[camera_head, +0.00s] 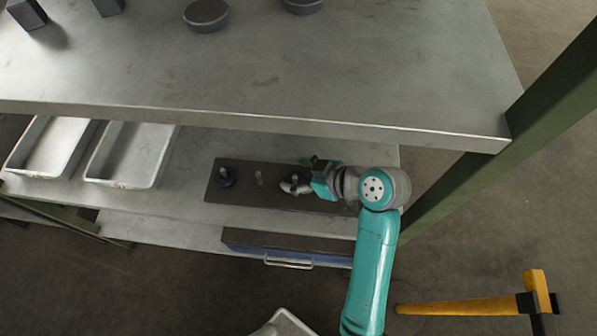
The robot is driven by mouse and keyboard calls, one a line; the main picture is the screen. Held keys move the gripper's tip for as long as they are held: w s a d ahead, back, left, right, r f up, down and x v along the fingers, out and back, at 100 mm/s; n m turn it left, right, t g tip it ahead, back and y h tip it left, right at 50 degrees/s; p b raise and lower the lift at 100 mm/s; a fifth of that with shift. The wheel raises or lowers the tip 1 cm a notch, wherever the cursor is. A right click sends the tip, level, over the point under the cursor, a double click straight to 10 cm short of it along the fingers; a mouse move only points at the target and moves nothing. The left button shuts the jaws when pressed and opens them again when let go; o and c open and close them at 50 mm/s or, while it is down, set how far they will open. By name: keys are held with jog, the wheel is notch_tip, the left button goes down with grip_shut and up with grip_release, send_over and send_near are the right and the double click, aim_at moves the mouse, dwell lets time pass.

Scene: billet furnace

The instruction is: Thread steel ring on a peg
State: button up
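A dark rectangular board (240,197) lies on the lower shelf. At its left end a dark bluish ring (222,182) sits around a peg. A bare pale peg (259,178) stands to the right of it. My gripper (300,183) is low over the right half of the board, reaching in from the right. A grey, rounded metallic shape (291,188) shows at the fingertips; it may be a steel ring at another peg. I cannot tell whether the fingers hold it. My wrist and arm hide the board's right end.
Two pale empty trays (128,158) stand left on the lower shelf. The upper shelf (300,75) overhangs the back and carries dark round pieces (206,14) and blocks. A green post (470,165) rises at right. A blue drawer (310,252) sits below; a yellow-handled hammer (460,306) is lower right.

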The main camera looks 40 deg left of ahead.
jog(key=shift+o, duration=0.4)
notch_tip(320, 180, up, 10)
dwell(0.5)
dwell(0.6)
